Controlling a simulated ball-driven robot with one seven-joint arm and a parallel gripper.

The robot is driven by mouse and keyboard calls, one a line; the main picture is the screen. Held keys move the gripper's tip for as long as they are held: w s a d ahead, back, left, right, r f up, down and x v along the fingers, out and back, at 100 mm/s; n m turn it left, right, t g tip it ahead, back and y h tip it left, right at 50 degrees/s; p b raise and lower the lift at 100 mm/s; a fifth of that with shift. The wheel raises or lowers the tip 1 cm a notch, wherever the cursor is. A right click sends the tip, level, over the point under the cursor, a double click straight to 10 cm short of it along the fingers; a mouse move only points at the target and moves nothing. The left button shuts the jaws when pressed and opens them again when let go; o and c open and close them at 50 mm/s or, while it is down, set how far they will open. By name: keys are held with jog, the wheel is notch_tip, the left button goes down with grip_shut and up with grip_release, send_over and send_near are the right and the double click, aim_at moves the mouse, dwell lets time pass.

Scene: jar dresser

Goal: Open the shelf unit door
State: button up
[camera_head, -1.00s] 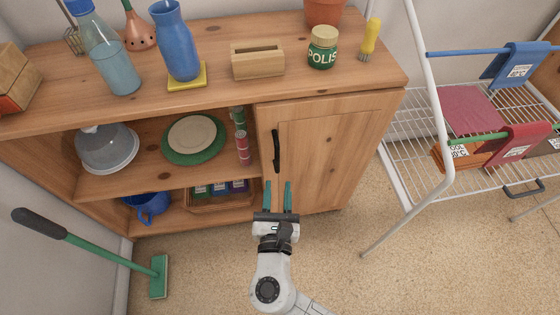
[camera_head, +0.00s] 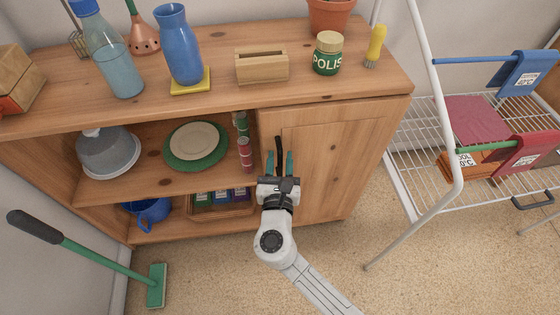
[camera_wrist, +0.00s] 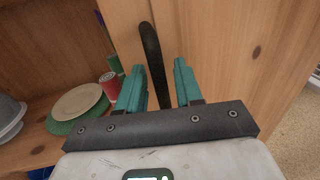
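The shelf unit (camera_head: 200,105) is wooden, with open shelves on the left and a closed door (camera_head: 325,160) on the right. A black vertical handle (camera_head: 279,145) sits near the door's left edge; it also shows in the wrist view (camera_wrist: 152,60). My gripper (camera_head: 279,162) is at the door, its two teal fingers apart on either side of the handle's lower part. In the wrist view my gripper (camera_wrist: 158,78) is open, with the handle between the fingers. I cannot tell whether either finger touches it. The handle's lower end is partly hidden by my gripper.
Bottles, a jar (camera_head: 327,54) and a wooden holder (camera_head: 262,67) stand on top. The open shelves hold plates (camera_head: 196,144) and small cans (camera_head: 245,153). A wire drying rack (camera_head: 440,160) stands to the right, with bare floor between it and the unit.

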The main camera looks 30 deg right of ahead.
jog(key=shift+c, duration=0.2)
grip_shut()
dwell(0.4)
